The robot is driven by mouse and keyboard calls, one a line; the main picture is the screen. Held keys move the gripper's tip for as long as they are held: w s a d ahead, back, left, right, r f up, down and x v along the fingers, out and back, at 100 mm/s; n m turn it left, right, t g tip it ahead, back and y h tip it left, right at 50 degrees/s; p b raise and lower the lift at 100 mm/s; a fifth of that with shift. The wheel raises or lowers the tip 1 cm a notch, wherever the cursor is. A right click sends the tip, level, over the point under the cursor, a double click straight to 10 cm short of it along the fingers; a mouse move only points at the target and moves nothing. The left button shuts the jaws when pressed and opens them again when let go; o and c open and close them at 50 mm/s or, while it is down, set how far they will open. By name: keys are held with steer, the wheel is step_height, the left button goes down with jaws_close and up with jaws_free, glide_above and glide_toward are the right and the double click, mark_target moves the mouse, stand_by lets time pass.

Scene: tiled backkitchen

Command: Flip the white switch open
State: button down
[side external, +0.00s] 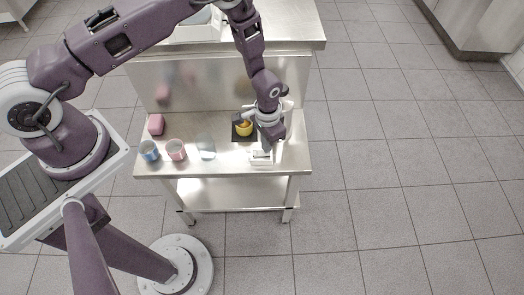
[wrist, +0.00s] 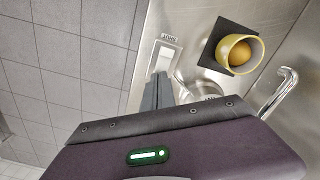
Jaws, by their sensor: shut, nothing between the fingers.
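The white switch (side external: 262,157) lies on the steel table near its front right edge. In the wrist view the switch (wrist: 169,50) is a pale rectangular plate with a raised rim, and a small dark-lettered label sits at its far end. My gripper (side external: 266,148) is over the switch, pointing down. In the wrist view my gripper's fingers (wrist: 159,78) are shut together with nothing between them, at the near end of the switch. They hide that end, and I cannot tell whether they touch it.
A yellow cup (wrist: 254,42) with a round orange-yellow thing inside is on a black mat (wrist: 222,40) beside the switch. A curved metal handle (wrist: 287,82) is close by. A blue cup (side external: 149,150), a pink cup (side external: 176,149) and a pink block (side external: 156,124) stand at the left.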

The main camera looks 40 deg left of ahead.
steer(key=shift+f, duration=0.6)
steer(key=shift+r, duration=3.55)
steer(key=shift+w+r, duration=0.1)
steer(key=shift+r, duration=0.05)
steer(key=s+a+r+n+t, duration=0.1)
steer(key=s+a+r, duration=0.1)
steer(key=r, duration=1.2)
steer(key=s+a+r+t, duration=0.1)
steer(key=a+r+t, duration=0.1)
steer(key=r, duration=1.3)
steer(key=s+a+r+n+t, duration=0.1)
steer(key=s+r, duration=0.4)
steer(key=s, duration=0.5)
steer(key=s+a+r+n+t, duration=0.1)
steer(key=s+r, duration=0.4)
steer(key=s, duration=0.5)
steer(key=shift+s+a+t, duration=0.3)
steer(key=shift+s+a, duration=0.05)
steer(key=shift+a, duration=0.55)
